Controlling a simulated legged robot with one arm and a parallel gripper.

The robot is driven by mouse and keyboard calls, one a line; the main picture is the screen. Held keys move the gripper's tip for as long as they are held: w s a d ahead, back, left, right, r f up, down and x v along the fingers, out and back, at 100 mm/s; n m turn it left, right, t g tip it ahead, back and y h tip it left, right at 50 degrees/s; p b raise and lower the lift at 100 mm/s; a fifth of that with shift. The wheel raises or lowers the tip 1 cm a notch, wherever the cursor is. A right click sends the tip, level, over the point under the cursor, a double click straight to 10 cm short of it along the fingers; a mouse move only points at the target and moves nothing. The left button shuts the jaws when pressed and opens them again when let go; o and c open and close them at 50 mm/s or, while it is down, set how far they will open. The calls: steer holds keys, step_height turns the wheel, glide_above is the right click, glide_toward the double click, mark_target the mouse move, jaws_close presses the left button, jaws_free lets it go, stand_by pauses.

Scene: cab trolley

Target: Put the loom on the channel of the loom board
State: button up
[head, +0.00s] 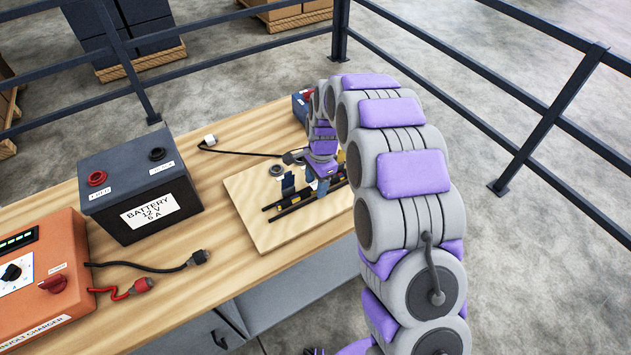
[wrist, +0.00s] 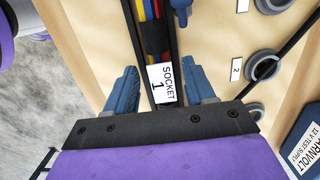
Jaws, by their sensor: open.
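The loom board (head: 251,224) is a pale wooden panel on the bench, and its surface fills much of the wrist view (wrist: 215,45). Its channel (head: 279,213) shows as two dark parallel rails. In the wrist view the loom (wrist: 154,38), with red, blue and yellow wires, a black sleeve and a white "SOCKET 1" label, lies lengthwise between the rails (wrist: 174,20). How deep it sits is unclear. My gripper (wrist: 161,76) is open, with one blue finger on each side of the labelled stretch, apart from it. In the head view my gripper (head: 305,184) is low over the board.
Numbered round sockets (wrist: 265,65) line the board's right side in the wrist view, near a blue supply box (wrist: 304,142). A battery (head: 139,186) and an orange charger (head: 40,272) with loose leads stand left on the bench (head: 222,280). Railings (head: 560,110) enclose the area.

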step_height(320, 180, up, 12)
steer(key=d+p, duration=0.1)
steer(key=p, duration=0.2)
steer(key=shift+w, duration=0.4)
steer(key=shift+d+r, duration=0.1)
steer(key=shift+d, duration=0.05)
steer(key=s+d+r+n, duration=0.3)
steer(key=s+d+r, duration=0.35)
steer(key=s, duration=0.35)
steer(key=s+d+r+n, duration=0.1)
steer(key=s+d+n, duration=0.1)
steer(key=s, duration=0.8)
steer(key=s+d+r+n, duration=0.1)
steer(key=s+d+n, duration=0.2)
steer(key=s, duration=0.7)
steer(key=s+d+r+n+g+h, duration=0.1)
steer(key=s+d+n, duration=0.2)
steer(key=s, duration=0.7)
steer(key=shift+s+d, duration=0.15)
steer(key=shift+d, duration=0.4)
steer(key=shift+r, duration=0.1)
steer(key=shift+c, duration=0.2)
